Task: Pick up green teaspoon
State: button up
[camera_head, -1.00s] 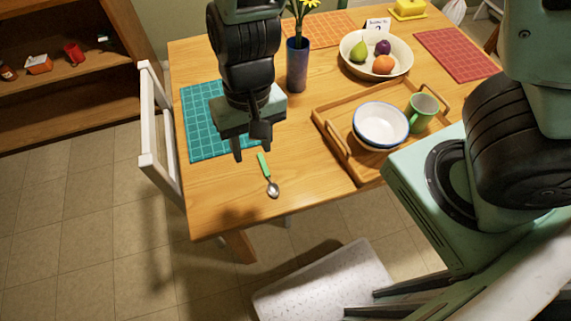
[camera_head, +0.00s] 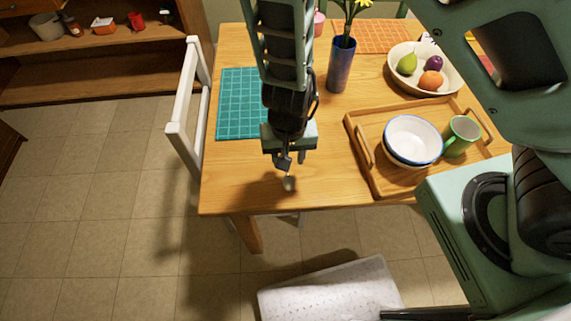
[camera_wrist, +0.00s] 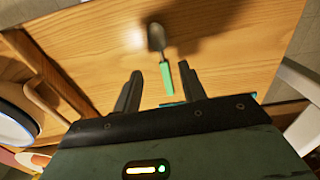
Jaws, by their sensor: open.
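The teaspoon lies on the wooden table near its front edge. In the head view only its metal bowl (camera_head: 289,183) shows; my gripper (camera_head: 292,161) hides the rest. In the wrist view, its green handle (camera_wrist: 166,76) points toward my gripper (camera_wrist: 161,82) and its dark metal bowl lies farther off. My gripper is open and empty, pointing down over the spoon. The handle's end shows between the two fingers, nearer the right one in the wrist view. I cannot tell the exact height of the fingers above the table.
A wooden tray (camera_head: 379,187) with a white bowl (camera_head: 413,137) and green mug (camera_head: 461,137) stands right of my gripper. A blue vase (camera_head: 341,65) stands behind it. A teal placemat (camera_head: 241,105) lies left, beside a white chair (camera_head: 186,130). The table's front edge is close.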

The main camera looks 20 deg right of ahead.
aim_at(288, 181)
jog(key=shift+w+f+b, duration=0.15)
jog(key=shift+f+b, duration=0.2)
jog(key=shift+f, duration=1.1)
jog(key=shift+w+f+b, duration=0.1)
jog(key=shift+f+b, duration=0.25)
jog(key=shift+f, duration=1.1)
grip_shut()
